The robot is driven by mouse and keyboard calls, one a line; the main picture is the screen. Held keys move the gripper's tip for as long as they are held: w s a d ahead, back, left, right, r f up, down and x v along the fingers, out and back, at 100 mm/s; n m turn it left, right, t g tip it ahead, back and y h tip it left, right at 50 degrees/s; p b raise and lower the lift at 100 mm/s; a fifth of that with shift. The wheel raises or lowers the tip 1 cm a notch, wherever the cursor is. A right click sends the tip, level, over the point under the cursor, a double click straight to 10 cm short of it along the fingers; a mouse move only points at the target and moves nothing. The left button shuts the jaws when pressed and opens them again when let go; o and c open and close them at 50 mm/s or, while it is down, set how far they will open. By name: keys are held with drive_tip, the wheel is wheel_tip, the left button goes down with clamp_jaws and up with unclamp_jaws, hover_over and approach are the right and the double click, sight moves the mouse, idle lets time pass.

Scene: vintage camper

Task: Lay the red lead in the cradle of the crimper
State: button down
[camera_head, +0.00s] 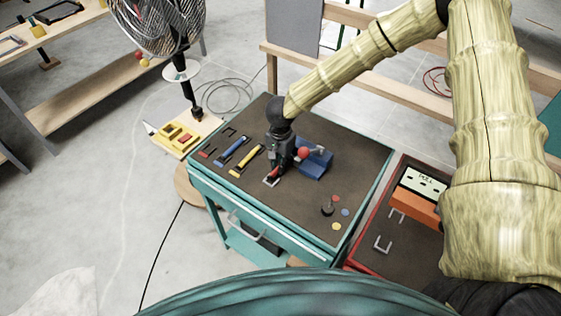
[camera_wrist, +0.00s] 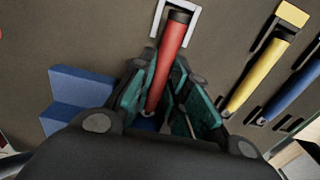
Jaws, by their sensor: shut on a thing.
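The red lead (camera_wrist: 172,52) is between the teal-padded fingers of my gripper (camera_wrist: 160,95), which is shut on it. Its dark-capped far end lies over or within a pale U-shaped bracket (camera_wrist: 156,16); I cannot tell if it touches. In the head view my gripper (camera_head: 279,165) is low over the dark bench top, with the red lead (camera_head: 274,173) at its tip. The blue crimper (camera_head: 314,160), with a red ball knob (camera_head: 303,153), stands just right of my gripper. Its blue body (camera_wrist: 72,98) shows at left in the wrist view; its cradle is hidden.
A blue lead (camera_head: 232,151) and a yellow lead (camera_head: 246,160) lie in holders left of my gripper. A small post (camera_head: 327,208) and coloured discs (camera_head: 336,226) are at the front right. A red-edged bench with an orange box (camera_head: 412,207) stands further right.

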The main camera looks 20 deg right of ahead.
drive_tip(key=shift+f, duration=0.7)
idle(0.8)
drive_tip(key=c, duration=1.3)
unclamp_jaws()
drive_tip(key=shift+r, duration=0.1)
